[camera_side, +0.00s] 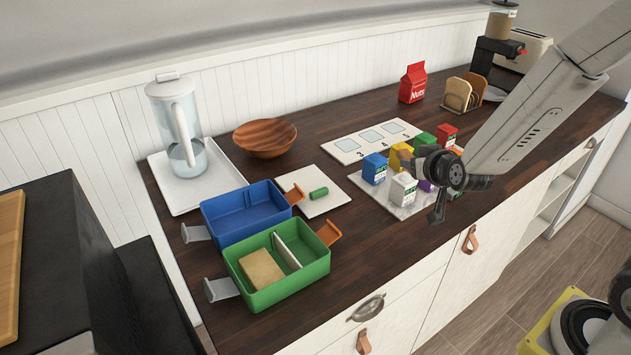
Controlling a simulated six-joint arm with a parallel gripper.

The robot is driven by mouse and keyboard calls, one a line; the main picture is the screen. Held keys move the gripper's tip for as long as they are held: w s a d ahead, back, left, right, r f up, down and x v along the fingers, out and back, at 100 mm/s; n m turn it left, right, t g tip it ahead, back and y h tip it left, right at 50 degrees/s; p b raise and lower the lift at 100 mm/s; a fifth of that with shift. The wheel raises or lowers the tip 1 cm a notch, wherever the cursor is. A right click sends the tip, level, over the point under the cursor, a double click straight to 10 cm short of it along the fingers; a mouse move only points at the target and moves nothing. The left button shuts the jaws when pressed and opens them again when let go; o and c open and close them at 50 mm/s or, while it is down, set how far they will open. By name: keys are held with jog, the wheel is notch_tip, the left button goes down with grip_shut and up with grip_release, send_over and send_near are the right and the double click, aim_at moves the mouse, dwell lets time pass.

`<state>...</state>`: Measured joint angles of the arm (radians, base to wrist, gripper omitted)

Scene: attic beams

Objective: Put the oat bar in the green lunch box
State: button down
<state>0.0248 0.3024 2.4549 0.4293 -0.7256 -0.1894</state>
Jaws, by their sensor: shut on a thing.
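The green lunch box (318,267) stands open at the front left of the counter, with a white divider inside. A tan block (261,268) lies in its left compartment; I cannot tell whether it is the oat bar. My gripper (437,215) points down near the counter's front edge, right of the white carton (403,189) and well to the right of the lunch box. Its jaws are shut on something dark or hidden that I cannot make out. No other thing in view is clearly an oat bar.
A blue lunch box (243,207) stands behind the green one. A white board (333,195) holds a green cylinder (319,193). Several small cartons stand near my gripper, including a blue one (374,168). A glass pitcher (178,125) and wooden bowl (265,137) stand behind.

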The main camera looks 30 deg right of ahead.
jog(key=w+a+r+n+y, duration=0.2)
jog(key=w+a, duration=0.1)
jog(key=a, duration=1)
jog(key=n+y, duration=0.2)
send_over(307, 263)
jog(key=shift+t, duration=0.3)
jog(key=shift+f, duration=3.75)
jog(key=shift+f, duration=0.6)
jog(key=shift+c, duration=1.5)
grip_release()
jog(key=shift+r, duration=0.1)
